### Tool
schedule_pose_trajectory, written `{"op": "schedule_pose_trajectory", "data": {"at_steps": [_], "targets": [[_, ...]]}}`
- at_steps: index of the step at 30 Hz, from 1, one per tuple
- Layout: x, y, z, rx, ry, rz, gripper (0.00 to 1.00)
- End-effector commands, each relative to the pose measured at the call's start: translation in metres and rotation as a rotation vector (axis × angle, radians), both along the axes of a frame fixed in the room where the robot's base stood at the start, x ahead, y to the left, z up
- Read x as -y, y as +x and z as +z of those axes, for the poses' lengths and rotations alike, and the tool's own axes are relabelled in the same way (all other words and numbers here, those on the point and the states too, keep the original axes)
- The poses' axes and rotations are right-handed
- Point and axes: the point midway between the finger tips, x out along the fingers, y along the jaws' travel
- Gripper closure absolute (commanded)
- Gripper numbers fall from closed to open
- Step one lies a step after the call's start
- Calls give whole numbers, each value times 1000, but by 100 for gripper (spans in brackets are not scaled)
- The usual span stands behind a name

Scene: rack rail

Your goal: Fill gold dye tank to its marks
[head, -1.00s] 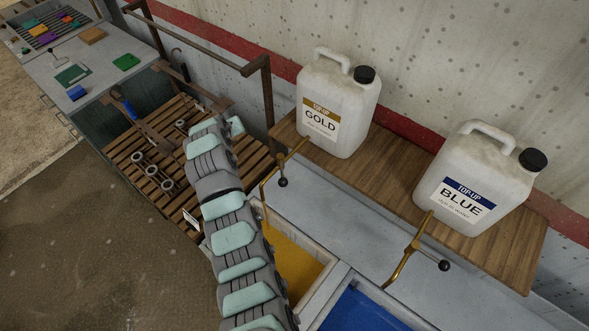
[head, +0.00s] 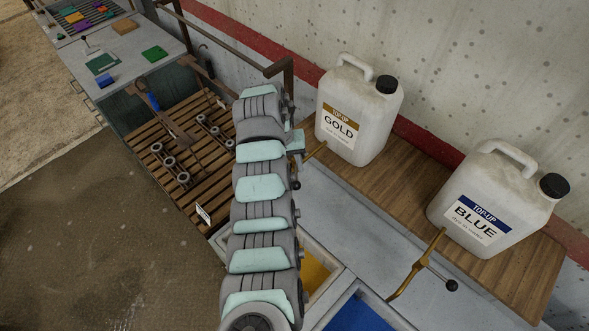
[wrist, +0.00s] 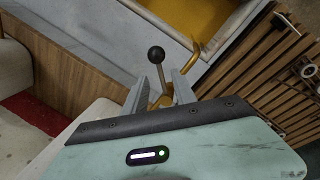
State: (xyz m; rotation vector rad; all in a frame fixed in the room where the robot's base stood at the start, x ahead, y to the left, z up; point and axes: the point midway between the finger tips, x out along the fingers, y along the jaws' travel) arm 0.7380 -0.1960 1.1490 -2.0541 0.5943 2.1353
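The gold tank (head: 318,272) holds yellow-gold liquid and is partly hidden behind my arm in the head view. Its liquid also shows at the top of the wrist view (wrist: 195,12). No level marks can be made out. A brass tap (head: 316,152) over that tank has a lever with a black ball knob (wrist: 156,54). My gripper (wrist: 160,88) is open, its two fingers on either side of the lever's shaft with gaps showing. In the head view its fingers are mostly hidden by the arm. The white GOLD jug (head: 355,110) stands upright behind the tap.
The BLUE jug (head: 490,205) shares the wooden shelf (head: 410,165). A second brass tap (head: 418,265) stands by the blue tank (head: 355,312). A slatted wooden rack (head: 165,155) with metal parts lies left of my arm.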

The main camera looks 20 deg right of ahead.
Motion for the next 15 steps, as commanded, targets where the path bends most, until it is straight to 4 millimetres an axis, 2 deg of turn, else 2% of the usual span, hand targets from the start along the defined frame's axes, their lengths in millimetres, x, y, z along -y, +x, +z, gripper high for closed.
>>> {"op": "schedule_pose_trajectory", "data": {"at_steps": [3,7,15], "targets": [[3,-3,-17,-4,3,-2,67],[5,-3,-29,-1,2,-1,67],[7,-2,-37,1,1,-1,67]]}}
